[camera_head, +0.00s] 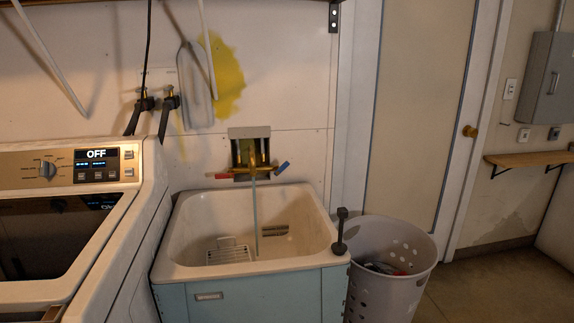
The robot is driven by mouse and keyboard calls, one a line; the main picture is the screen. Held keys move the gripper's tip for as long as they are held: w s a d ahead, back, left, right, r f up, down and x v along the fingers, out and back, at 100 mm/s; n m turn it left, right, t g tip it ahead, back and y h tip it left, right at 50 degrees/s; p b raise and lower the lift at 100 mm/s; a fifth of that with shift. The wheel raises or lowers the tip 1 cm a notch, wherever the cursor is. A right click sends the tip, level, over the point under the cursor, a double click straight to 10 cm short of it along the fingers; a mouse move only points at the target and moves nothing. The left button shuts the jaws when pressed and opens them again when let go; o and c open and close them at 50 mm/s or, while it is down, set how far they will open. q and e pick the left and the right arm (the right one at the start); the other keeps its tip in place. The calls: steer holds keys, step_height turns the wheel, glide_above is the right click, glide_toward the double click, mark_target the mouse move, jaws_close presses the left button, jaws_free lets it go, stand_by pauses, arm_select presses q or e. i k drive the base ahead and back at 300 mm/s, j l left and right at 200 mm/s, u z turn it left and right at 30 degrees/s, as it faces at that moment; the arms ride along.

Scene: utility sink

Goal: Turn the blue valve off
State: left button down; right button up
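The blue valve handle (282,168) is on the right side of the faucet (250,152) on the wall above the sink. It points outward to the right and is tilted upward. A red valve handle (222,175) on the left side lies about level. A thin pale blue stream, apparently water (256,220), runs from the faucet down into the white sink basin (190,225). Neither of my grippers shows in the head view, and nothing touches the blue handle.
A washing machine (150,190) stands left of the sink. A dark upright object (340,230) is at the sink's front right corner. A perforated laundry basket (392,285) stands right of it. Floor (490,290) is clear at lower right.

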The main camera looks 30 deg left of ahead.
mark_target(277, 171)
steer(key=u, duration=1.1)
steer(key=l+u, duration=0.1)
steer(key=u, duration=0.25)
steer(key=i+l+u, duration=0.1)
steer(key=u, duration=0.3)
steer(key=l+u, duration=0.2)
steer(key=u, duration=0.15)
steer(key=l+u, duration=0.7)
steer(key=k+l+u, duration=0.1)
steer(key=l+u, duration=0.15)
steer(key=k+l+u, duration=0.25)
steer(key=l, duration=0.15)
steer(key=k+l+u, duration=0.15)
steer(key=l, duration=0.25)
steer(key=k+l+u, duration=0.15)
steer(key=l, duration=0.2)
steer(key=k+l, duration=0.25)
steer(key=l, duration=0.15)
steer(key=k+l, duration=0.25)
steer(key=l, duration=0.2)
steer(key=k+l, duration=0.25)
steer(key=l, duration=0.15)
